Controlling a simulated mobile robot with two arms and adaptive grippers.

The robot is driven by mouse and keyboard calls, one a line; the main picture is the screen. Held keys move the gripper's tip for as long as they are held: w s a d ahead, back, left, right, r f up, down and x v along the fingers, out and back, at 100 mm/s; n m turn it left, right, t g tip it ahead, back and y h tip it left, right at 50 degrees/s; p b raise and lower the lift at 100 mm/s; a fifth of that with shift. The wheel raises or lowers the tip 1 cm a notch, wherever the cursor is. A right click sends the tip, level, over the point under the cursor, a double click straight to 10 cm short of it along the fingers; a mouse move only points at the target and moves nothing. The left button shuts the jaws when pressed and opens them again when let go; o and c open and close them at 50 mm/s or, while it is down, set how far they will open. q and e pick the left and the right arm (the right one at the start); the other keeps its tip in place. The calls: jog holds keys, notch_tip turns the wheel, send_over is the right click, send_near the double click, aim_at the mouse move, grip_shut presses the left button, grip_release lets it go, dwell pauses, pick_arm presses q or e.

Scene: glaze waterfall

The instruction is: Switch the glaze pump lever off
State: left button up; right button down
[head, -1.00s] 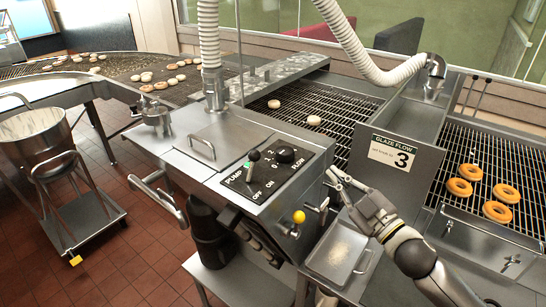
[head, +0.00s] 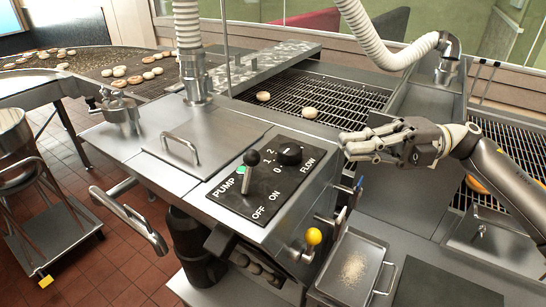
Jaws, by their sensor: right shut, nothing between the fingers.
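The pump lever (head: 252,159) is a short metal stick with a black ball knob on the black control panel (head: 235,197), beside the PUMP label. OFF and ON are printed in front of it, and a green light shows beside it. The black flow knob (head: 290,153) sits to its right on the same panel. My right gripper (head: 346,146) is shut and empty, pointing left, just right of the panel and apart from the lever. My left gripper is not in view.
A yellow ball knob (head: 314,236) sticks out of the machine's front. A metal tray (head: 378,262) with crumbs stands below my right arm. A hinged lid with a handle (head: 182,148) lies left of the panel. Donuts (head: 310,113) lie on the wire conveyor (head: 340,98) behind.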

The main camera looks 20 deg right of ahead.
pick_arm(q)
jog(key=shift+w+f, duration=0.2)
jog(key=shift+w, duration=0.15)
pick_arm(e)
jog(key=shift+s+d+n+g, duration=0.3)
jog(key=shift+n+g, duration=0.1)
jog(key=shift+g, duration=0.2)
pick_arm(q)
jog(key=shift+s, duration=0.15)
pick_arm(e)
jog(key=p, duration=0.6)
send_near(248, 173)
jog(key=a+r, duration=0.1)
jog(key=a, duration=0.1)
jog(key=a+r, duration=0.1)
jog(key=a, duration=0.1)
jog(key=shift+r, duration=0.35)
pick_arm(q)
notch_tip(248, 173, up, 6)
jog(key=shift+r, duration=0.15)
pick_arm(e)
jog(key=shift+a+f, duration=0.15)
jog(key=shift+a, duration=0.35)
